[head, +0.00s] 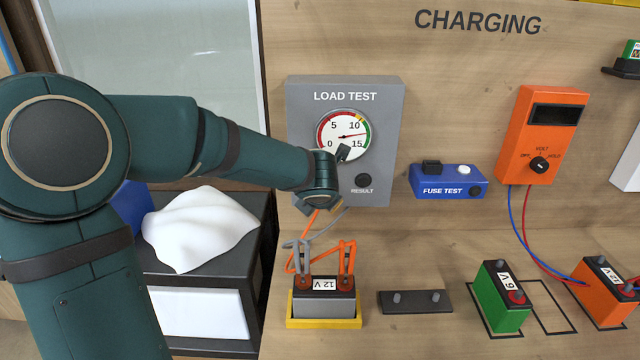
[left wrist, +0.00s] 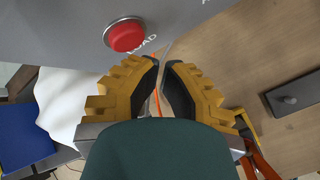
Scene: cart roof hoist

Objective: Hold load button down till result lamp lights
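The grey load tester (head: 386,120) stands against the board, its dial needle pointing right, towards the green band. Its result lamp (head: 363,180) is dark. My left gripper (left wrist: 161,64) is in front of the tester's lower left part, as the head view shows, and hides the load button there. In the left wrist view the red load button (left wrist: 125,35) is just beyond and left of the fingertips, apart from them. The yellow fingers have their tips nearly together, with nothing held between them. My right gripper is in neither view.
A 12 V battery (head: 324,300) with orange and grey clamps sits in a yellow tray (head: 322,323) below the tester. A blue fuse tester (head: 447,181) and an orange voltmeter (head: 553,110) are to the right. A white cloth (head: 200,226) lies at left.

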